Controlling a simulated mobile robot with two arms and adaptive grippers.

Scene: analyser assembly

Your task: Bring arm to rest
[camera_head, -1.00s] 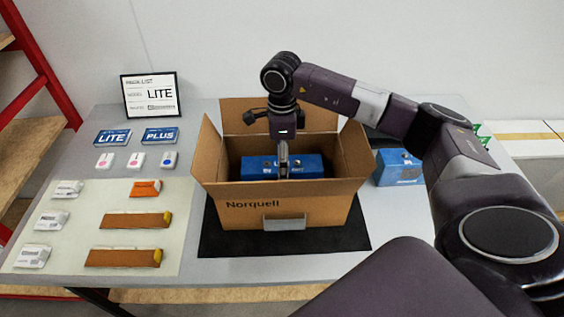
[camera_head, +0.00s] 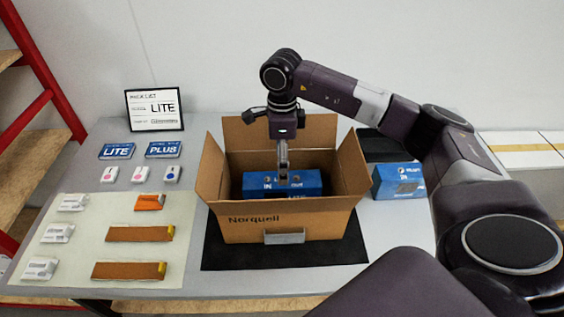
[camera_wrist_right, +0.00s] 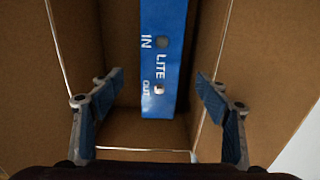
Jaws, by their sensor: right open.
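My right gripper (camera_head: 283,170) is in the open cardboard box (camera_head: 285,226) marked Norquell, pointing down. The right wrist view shows its two fingers (camera_wrist_right: 160,95) spread apart and empty. A blue analyser (camera_head: 258,184) marked LITE lies inside the box. In the right wrist view the blue analyser (camera_wrist_right: 163,50) runs from the top edge to about the middle, between the fingertips and apart from both. My right arm reaches in from the right. My left gripper does not show.
The box stands on a black mat (camera_head: 222,260). Another blue unit (camera_head: 398,180) stands right of it. A pick list sign (camera_head: 154,109) reads LITE. Blue cards, small white packs and orange-brown parts (camera_head: 140,234) lie on the left, several on a pale mat (camera_head: 78,262). Red shelving (camera_head: 45,70) stands far left.

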